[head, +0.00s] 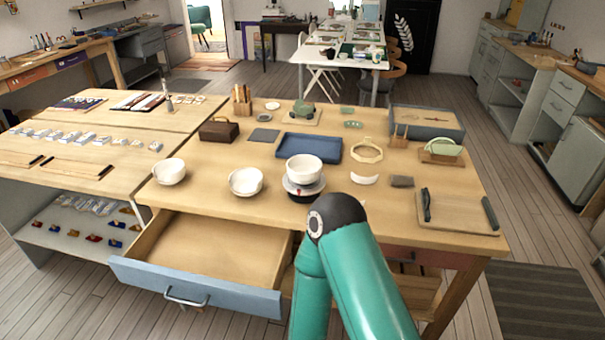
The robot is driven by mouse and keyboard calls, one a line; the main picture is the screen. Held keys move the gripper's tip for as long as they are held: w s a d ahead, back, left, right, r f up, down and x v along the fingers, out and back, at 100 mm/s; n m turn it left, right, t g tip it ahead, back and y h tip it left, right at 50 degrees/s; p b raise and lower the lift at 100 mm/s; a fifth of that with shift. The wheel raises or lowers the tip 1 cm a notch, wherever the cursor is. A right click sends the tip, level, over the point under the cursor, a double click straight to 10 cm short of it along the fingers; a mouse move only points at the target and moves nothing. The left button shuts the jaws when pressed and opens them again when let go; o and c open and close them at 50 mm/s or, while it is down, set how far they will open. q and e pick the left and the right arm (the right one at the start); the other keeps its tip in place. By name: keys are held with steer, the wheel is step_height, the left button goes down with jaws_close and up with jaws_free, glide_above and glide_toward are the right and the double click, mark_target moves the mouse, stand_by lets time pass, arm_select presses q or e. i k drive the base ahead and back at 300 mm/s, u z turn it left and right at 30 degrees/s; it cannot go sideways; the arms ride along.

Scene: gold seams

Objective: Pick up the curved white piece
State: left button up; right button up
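The curved white piece (364,179) lies on the wooden worktable (215,215), right of centre, as a small crescent. Nothing is touching it that I can see. One of my teal arms rises from the bottom centre with its dark joint just in front of and left of the piece. Neither gripper can be made out in the head view.
A white bowl (304,169) stands on a dark base left of the piece. Two more white bowls (168,172) (245,182) sit further left. A grey block (401,181) and wooden board (455,213) lie right. A blue tray (308,148) is behind. An open drawer (205,262) juts out.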

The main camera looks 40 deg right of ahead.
mark_target(354, 178)
steer(key=z, duration=0.5)
steer(key=i, duration=0.15)
steer(key=u, duration=1.95)
steer(key=k, duration=1.65)
steer(key=z, duration=0.8)
steer(key=i, duration=0.55)
steer(key=z, duration=1.15)
steer(key=k, duration=0.35)
